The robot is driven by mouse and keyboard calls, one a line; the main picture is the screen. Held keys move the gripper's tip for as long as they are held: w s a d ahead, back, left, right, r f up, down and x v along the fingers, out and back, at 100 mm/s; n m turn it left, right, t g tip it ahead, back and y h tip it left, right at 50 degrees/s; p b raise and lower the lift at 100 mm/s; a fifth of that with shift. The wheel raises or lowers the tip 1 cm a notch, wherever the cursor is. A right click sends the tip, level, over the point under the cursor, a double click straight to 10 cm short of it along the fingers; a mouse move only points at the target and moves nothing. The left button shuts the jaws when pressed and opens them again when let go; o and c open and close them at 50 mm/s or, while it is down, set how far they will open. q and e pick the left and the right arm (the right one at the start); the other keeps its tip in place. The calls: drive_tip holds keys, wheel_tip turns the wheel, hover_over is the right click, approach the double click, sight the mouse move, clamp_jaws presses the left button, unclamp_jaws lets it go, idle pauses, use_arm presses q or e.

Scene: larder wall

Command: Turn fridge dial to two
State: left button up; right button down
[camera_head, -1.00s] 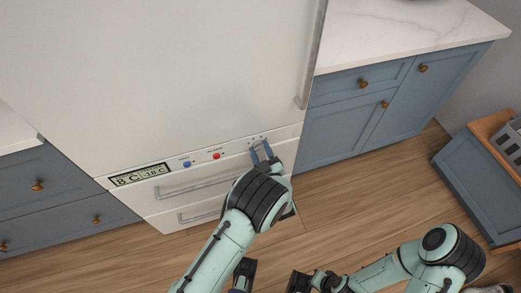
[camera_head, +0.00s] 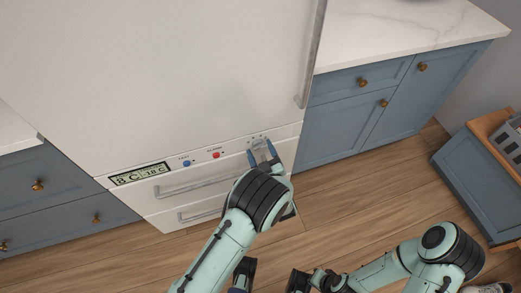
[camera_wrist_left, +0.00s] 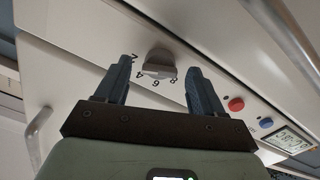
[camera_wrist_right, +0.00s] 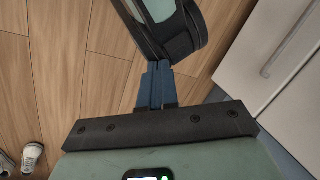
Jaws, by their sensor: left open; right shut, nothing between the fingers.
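The fridge dial (camera_wrist_left: 158,64) is a grey knob on the white control panel, with the numbers 2, 4, 6 and 8 printed around it in the left wrist view. I cannot tell for sure which number it points at. My left gripper (camera_head: 261,152) is open, with one blue finger on each side of the dial and a visible gap to it. In the head view the fingers and arm partly cover the dial. My right gripper (camera_wrist_right: 158,70) is shut and empty, low over the floor, away from the fridge.
A red button (camera_head: 216,155), a blue button (camera_head: 187,163) and a display (camera_head: 140,175) lie left of the dial. Drawer handles (camera_head: 190,186) stick out below the panel. Blue cabinets (camera_head: 352,115) stand to the right, with a crate (camera_head: 480,185) beyond.

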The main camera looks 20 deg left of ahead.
use_arm(q)
drive_tip(key=p+v, duration=0.1)
drive_tip(key=v, duration=1.2)
use_arm(e)
drive_tip(key=shift+s+a+r+g, duration=0.15)
drive_tip(key=shift+s+a+r, duration=0.05)
drive_tip(key=shift+s+r, duration=0.25)
drive_tip(key=shift+s+a+r+g, duration=0.2)
drive_tip(key=shift+s+r, duration=0.1)
drive_tip(key=shift+s, duration=0.15)
use_arm(q)
drive_tip(key=shift+w, duration=0.1)
